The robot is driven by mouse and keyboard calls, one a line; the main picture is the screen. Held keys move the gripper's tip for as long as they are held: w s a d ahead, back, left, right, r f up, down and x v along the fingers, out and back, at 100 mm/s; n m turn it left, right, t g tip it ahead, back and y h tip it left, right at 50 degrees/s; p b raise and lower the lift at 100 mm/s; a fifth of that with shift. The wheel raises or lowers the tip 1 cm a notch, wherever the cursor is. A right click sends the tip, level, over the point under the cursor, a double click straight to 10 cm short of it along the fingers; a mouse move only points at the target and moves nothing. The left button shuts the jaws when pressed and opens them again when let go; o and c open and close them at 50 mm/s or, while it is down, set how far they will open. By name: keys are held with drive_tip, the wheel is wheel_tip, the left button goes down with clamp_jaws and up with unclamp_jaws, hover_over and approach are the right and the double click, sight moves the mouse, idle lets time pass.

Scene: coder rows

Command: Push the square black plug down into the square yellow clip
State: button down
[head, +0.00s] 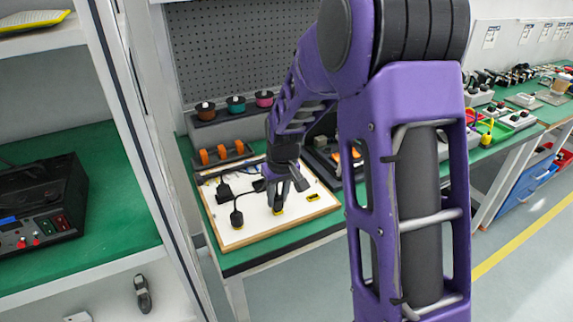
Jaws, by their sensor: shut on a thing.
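My gripper (279,193) points down over the white board (256,231) on the green bench. It is shut on a small dark piece, which I take to be the black plug (278,203); the fingers hide most of it. A yellow clip (278,212) shows directly below the fingertips. I cannot tell whether the plug touches it or sits in it, nor make out the clip's shape.
Another yellow and black clip (313,198) lies to the right on the board. Black plugs with cords (237,217) (224,192) stand to the left. Behind are a rack with orange parts (222,154) and a row of spools (236,104). A shelf post (150,150) rises at the left.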

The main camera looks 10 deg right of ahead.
drive_tip(key=shift+f, duration=0.5)
idle(1.0)
drive_tip(key=c, duration=0.5)
unclamp_jaws()
drive_tip(key=shift+r, duration=0.1)
